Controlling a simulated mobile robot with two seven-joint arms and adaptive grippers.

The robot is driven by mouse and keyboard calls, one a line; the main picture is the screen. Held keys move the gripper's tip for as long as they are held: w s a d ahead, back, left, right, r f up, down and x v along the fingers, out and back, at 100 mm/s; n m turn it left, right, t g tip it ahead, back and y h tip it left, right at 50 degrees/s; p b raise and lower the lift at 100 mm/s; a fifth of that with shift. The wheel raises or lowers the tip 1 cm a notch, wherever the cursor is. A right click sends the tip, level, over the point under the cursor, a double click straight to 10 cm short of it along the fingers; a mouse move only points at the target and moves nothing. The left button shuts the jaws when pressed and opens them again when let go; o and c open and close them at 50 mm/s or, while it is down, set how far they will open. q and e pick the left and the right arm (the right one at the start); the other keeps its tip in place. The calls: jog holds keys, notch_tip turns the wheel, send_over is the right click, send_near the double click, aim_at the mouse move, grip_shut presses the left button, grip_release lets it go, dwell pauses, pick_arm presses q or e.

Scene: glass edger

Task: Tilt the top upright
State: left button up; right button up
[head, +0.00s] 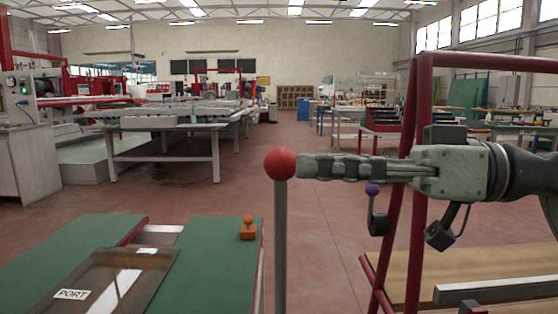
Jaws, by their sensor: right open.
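The green-covered top (200,262) lies flat at the lower left, with a pale gap between its two green panels. A dark tinted pane (110,280) with a "PORT" label lies on it. An orange knob (248,228) sits near its far right corner. A red ball (280,163) tops an upright grey post (280,245) at the top's right edge. My right gripper (304,166) reaches in from the right, seen edge-on and open, its fingertips at the ball's right side. I cannot tell whether they touch it. My left gripper is out of view.
A red frame (421,150) with a wooden shelf stands at the right, close by my right arm. A purple ball (372,190) on a dark lever is below the gripper. A grey-topped table (160,128) stands farther back left. The floor between is clear.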

aim_at(279, 163)
jog(key=a, duration=0.2)
jog(key=w+a+p, duration=0.1)
jog(key=a, duration=0.2)
jog(key=shift+w+a, duration=0.1)
jog(key=shift+w, duration=0.05)
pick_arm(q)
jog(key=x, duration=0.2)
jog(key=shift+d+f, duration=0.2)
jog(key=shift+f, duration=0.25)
pick_arm(e)
grip_shut()
